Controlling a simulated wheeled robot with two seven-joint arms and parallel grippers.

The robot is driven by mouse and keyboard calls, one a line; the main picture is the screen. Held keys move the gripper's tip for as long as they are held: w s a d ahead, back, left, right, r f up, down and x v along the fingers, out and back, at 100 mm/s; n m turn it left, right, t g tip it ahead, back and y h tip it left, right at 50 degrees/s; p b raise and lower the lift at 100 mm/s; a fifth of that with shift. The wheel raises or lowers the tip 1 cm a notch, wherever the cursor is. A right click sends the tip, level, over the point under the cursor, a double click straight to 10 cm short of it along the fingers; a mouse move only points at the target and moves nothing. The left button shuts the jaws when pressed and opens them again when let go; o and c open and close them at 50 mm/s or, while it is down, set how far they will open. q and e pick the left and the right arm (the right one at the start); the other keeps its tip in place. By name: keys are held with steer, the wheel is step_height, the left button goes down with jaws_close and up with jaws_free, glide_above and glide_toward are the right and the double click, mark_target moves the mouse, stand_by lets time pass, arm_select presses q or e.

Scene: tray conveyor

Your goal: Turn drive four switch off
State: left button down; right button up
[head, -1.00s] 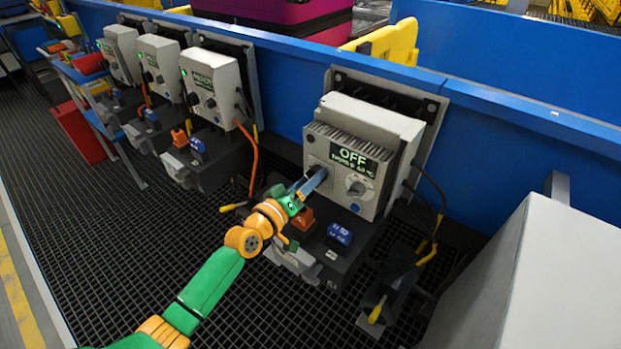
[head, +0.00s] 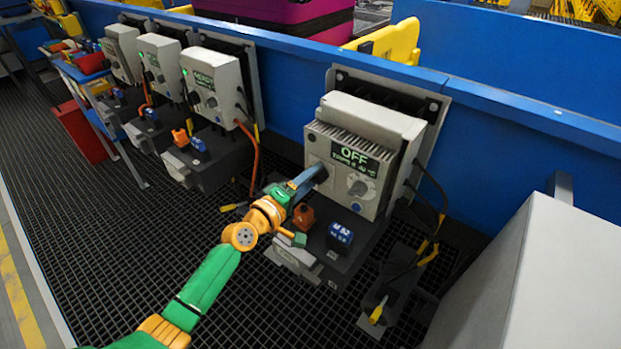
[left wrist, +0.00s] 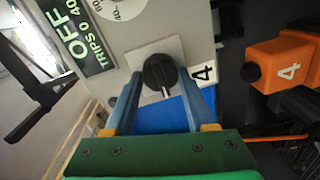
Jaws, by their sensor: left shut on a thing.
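The nearest drive box (head: 395,125) is grey and finned, and its display (head: 355,158) reads OFF. In the left wrist view the drive's black round switch (left wrist: 158,70) sits on a pale plate beside a label with a 4. A light mark on the knob points down. My left gripper (head: 318,173) reaches the drive's front face from the left and hides the switch in the head view. In the left wrist view its blue fingers (left wrist: 161,80) are on both sides of the knob, shut on it. My right gripper is not in view.
A blue labelled block (head: 340,236) is on the ledge below the drive. More drives (head: 212,85) line the blue wall to the left. Cables hang at the drive's right. A grey cabinet (head: 530,270) stands at the right.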

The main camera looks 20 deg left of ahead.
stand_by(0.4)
arm_select(q)
steer(key=shift+c, duration=1.2)
jaws_free()
steer(key=v, duration=0.7)
